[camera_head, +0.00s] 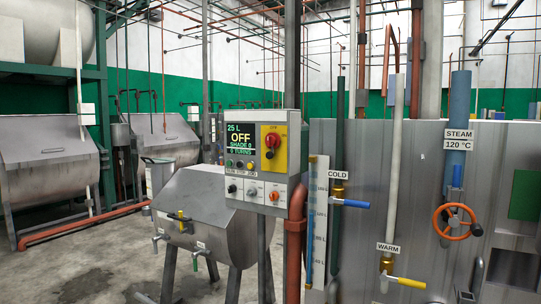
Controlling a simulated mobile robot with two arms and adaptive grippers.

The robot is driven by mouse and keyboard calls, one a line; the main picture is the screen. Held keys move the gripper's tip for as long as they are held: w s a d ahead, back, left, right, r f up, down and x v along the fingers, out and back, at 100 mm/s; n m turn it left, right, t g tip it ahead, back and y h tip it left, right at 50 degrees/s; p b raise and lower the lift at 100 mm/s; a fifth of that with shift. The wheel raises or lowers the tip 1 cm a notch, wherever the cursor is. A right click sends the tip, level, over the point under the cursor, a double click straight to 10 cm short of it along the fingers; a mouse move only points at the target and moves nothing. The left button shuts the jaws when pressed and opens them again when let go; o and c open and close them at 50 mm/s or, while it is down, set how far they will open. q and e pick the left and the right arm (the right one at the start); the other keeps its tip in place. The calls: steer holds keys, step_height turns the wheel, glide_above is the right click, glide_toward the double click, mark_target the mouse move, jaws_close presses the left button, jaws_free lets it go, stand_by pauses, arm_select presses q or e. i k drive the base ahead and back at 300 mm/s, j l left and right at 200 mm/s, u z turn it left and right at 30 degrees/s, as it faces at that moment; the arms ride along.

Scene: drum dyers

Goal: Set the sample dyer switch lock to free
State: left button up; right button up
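The sample dyer's grey control box (266,160) is mounted on a post near the middle of the view. Its screen (241,141) reads 25 L, OFF, SHADE 0, 0 TURNS. A red rotary switch (271,141) sits on a yellow plate right of the screen. Below are a black knob (232,188), a grey knob (252,192) and an orange knob (274,196), each on a white plate with lettering too small to read. I cannot tell which control is the switch lock or its setting. Neither of my grippers is in view.
A small steel drum (205,215) with a yellow handle (178,217) stands behind and left of the box. At right, a steel tank wall (430,170) carries a blue COLD lever (352,203), a yellow WARM lever (405,282) and an orange STEAM wheel (455,221). Floor at left is clear.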

mark_target(269, 154)
steer(key=i+l, duration=0.15)
steer(key=i, duration=0.25)
steer(key=i+l, duration=0.15)
steer(key=i, duration=0.3)
